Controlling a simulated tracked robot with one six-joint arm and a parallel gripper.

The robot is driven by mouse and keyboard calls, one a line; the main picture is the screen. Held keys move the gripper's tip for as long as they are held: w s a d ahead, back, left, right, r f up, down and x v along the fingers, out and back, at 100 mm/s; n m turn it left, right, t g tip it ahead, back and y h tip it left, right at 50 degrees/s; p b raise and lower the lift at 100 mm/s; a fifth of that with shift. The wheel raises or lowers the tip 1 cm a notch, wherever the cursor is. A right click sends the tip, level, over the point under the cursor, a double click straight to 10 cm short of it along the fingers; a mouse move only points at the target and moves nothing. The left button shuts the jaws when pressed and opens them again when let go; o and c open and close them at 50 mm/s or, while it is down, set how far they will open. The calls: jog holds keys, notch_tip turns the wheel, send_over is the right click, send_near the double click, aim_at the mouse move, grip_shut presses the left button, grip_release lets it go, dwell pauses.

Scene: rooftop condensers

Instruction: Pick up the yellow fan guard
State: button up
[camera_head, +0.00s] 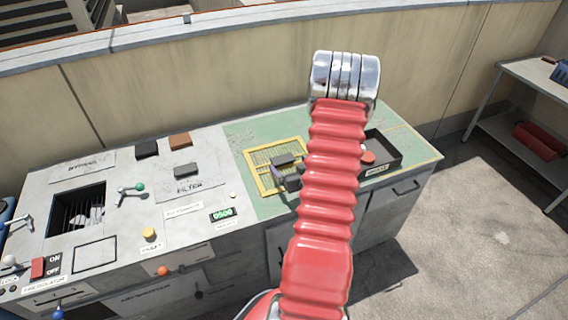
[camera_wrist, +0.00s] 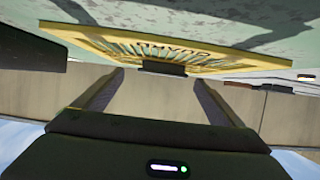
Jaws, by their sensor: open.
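The yellow fan guard (camera_head: 262,165) lies flat on the green part of the bench in the head view. It has a square yellow frame with slats and is partly covered by my gripper (camera_head: 287,173). In the wrist view the guard (camera_wrist: 122,42) spans the top, with lettering and a small dark block (camera_wrist: 164,68) at its near edge, probably a grip. My gripper (camera_wrist: 160,77) is open there, its two fingers on either side of this block with gaps showing. Nothing is held. Whether the fingertips touch the guard is hard to tell.
A dark tray (camera_head: 385,165) stands right of the guard, partly behind my red arm. Left are a filter panel (camera_head: 188,203), small dark and brown blocks, a green-knobbed lever (camera_head: 139,187) and a square grated opening (camera_head: 77,226). A wall runs behind; a shelf stands right.

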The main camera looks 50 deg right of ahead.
aim_at(284, 160)
jog(key=x, duration=0.4)
jog(key=shift+w+a, duration=0.1)
jog(key=shift+w, duration=0.15)
jog(key=c, duration=1.4)
jog(key=shift+c, duration=0.2)
notch_tip(284, 160, up, 10)
dwell(0.5)
dwell(0.5)
